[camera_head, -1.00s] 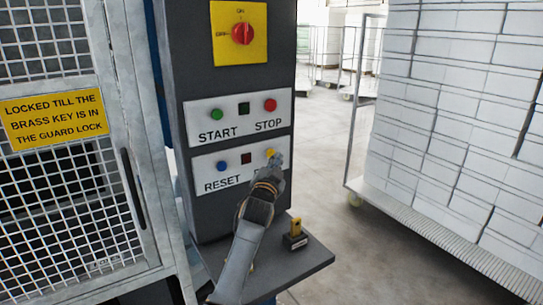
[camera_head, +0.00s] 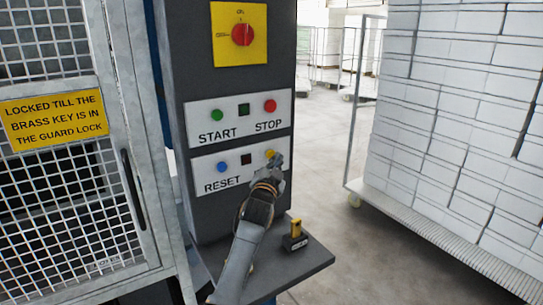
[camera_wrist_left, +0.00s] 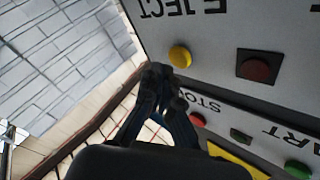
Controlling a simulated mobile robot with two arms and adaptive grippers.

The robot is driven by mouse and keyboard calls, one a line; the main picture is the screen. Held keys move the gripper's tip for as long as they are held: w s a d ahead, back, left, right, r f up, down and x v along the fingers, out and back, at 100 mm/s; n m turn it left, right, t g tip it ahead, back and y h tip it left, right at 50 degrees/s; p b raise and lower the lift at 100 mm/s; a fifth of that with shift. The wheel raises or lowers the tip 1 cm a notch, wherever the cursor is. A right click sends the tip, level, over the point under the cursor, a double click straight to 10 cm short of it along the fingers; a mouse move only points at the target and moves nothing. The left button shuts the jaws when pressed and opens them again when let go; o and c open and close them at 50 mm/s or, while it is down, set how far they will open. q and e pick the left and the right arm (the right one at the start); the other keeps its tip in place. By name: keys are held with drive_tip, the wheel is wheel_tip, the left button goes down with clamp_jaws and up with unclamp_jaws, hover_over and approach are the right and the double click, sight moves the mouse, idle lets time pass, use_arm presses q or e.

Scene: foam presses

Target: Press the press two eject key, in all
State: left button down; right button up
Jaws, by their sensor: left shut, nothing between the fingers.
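The yellow eject key (camera_head: 269,154) is at the right end of the lower button row on the dark control column. In the left wrist view, upside down, the round yellow key (camera_wrist_left: 180,56) sits by the word EJECT (camera_wrist_left: 185,8). My left gripper (camera_head: 277,160) is shut and empty, with its tips right at the key, partly covering it and hiding its label in the head view. In the wrist view the closed fingertips (camera_wrist_left: 160,72) are close beside the key. I cannot tell whether they touch it. My right gripper is not in view.
A blue reset button (camera_head: 222,167) and a dark red square lamp (camera_head: 246,159) share the row. Above are the green start (camera_head: 217,115) and red stop (camera_head: 270,105) buttons and a red rotary switch (camera_head: 242,35). A small yellow-topped block (camera_head: 295,236) stands on the shelf.

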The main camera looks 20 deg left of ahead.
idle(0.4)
use_arm(q)
drive_tip(key=shift+w+a, duration=0.25)
drive_tip(key=shift+a, duration=0.1)
drive_tip(key=shift+w+a+r, duration=0.1)
drive_tip(key=shift+w+a, duration=0.15)
drive_tip(key=shift+a, duration=0.1)
idle(0.7)
idle(0.4)
drive_tip(key=shift+s+d, duration=0.5)
drive_tip(key=shift+d, duration=0.2)
drive_tip(key=s+d, duration=0.1)
drive_tip(key=d, duration=0.1)
drive_tip(key=s+d+p, duration=0.1)
drive_tip(key=s+d, duration=0.1)
